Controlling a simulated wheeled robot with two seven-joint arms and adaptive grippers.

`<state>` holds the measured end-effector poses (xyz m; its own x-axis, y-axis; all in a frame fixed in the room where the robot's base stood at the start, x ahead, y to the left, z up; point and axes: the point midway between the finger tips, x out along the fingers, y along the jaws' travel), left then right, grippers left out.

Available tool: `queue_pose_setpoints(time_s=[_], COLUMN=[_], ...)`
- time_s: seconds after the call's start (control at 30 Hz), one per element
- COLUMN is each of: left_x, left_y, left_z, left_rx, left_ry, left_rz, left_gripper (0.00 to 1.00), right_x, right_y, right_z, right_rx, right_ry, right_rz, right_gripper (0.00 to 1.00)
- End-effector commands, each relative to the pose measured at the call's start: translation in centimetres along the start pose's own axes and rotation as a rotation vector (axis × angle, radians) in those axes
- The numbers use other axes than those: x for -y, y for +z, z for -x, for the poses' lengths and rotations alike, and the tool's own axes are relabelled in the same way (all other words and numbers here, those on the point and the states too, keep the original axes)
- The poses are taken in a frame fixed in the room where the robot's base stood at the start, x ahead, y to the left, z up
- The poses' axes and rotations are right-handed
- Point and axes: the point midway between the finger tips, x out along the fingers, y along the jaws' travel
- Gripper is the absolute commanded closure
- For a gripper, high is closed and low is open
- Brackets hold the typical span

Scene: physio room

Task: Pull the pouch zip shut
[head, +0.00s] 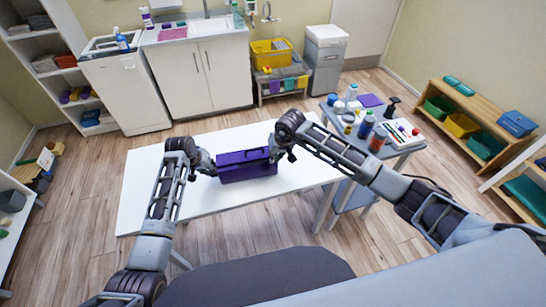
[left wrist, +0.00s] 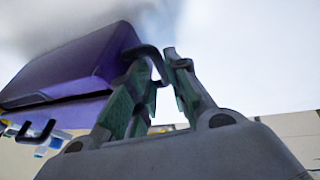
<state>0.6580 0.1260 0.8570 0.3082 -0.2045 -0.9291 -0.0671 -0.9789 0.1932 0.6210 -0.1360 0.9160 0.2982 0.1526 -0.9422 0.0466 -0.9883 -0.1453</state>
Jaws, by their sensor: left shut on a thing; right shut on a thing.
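The purple pouch (head: 248,172) lies on the white table (head: 145,200), with a dark line along its upper part. How far its zip is closed is too small to tell. My left gripper (head: 212,168) is at the pouch's left end. In the left wrist view, the left gripper (left wrist: 160,78) is shut on a dark loop (left wrist: 147,52) at the end of the pouch (left wrist: 75,65). I cannot tell whether this loop is the zip pull. My right gripper (head: 273,153) is shut at the pouch's right end; its fingers hide what it grips there.
A side trolley (head: 400,148) with bottles and jars stands right of the table, below my right arm. The white table is otherwise clear. A sink cabinet (head: 200,75) and a yellow bin (head: 268,55) are at the back. A wooden shelf (head: 480,115) stands at right.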

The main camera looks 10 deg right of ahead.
Motion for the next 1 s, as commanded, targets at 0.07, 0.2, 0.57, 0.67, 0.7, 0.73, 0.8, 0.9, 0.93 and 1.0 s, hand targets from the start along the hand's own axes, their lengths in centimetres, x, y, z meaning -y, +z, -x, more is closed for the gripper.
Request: queue_pose_setpoints(time_s=[0.07,0.2,0.57,0.67,0.7,0.73,0.8,0.9,0.93,1.0], left_x=[1.3,1.3,1.3,1.3,1.3,1.3,1.3,1.3,1.3,1.3], left_y=[1.2,1.2,1.2,1.2,1.2,1.2,1.2,1.2,1.2,1.2], left_z=[-0.9,-0.9,-0.9,-0.9,-0.9,-0.9,-0.9,-0.9,-0.9,-0.9], left_rx=[0.027,0.027,0.027,0.027,0.027,0.027,0.027,0.027,0.027,0.027], left_ry=[-0.021,-0.021,-0.021,-0.021,-0.021,-0.021,-0.021,-0.021,-0.021,-0.021], left_rz=[0.008,0.009,0.009,0.009,0.009,0.010,0.010,0.010,0.010,0.010], left_gripper=[1.00,1.00,1.00,1.00,1.00,1.00,1.00,1.00,1.00,1.00], right_x=[-0.3,0.0,1.1,1.4,1.5,1.6,1.7,2.0,2.1,2.2], right_y=[-0.1,-0.1,0.0,0.1,0.1,0.1,0.1,0.2,0.2,0.2], right_z=[-0.1,-0.2,-0.3,-0.4,-0.4,-0.4,-0.5,-0.6,-0.6,-0.6], right_rx=[0.000,0.000,0.001,0.002,0.002,0.002,0.003,0.004,0.004,0.004], right_ry=[0.009,0.008,0.003,0.003,0.003,0.003,0.003,0.003,0.003,0.003], right_rz=[-0.004,-0.004,-0.001,-0.002,-0.002,-0.002,-0.002,-0.001,-0.001,-0.001], right_gripper=[1.00,1.00,1.00,1.00,1.00,1.00,1.00,1.00,1.00,1.00])
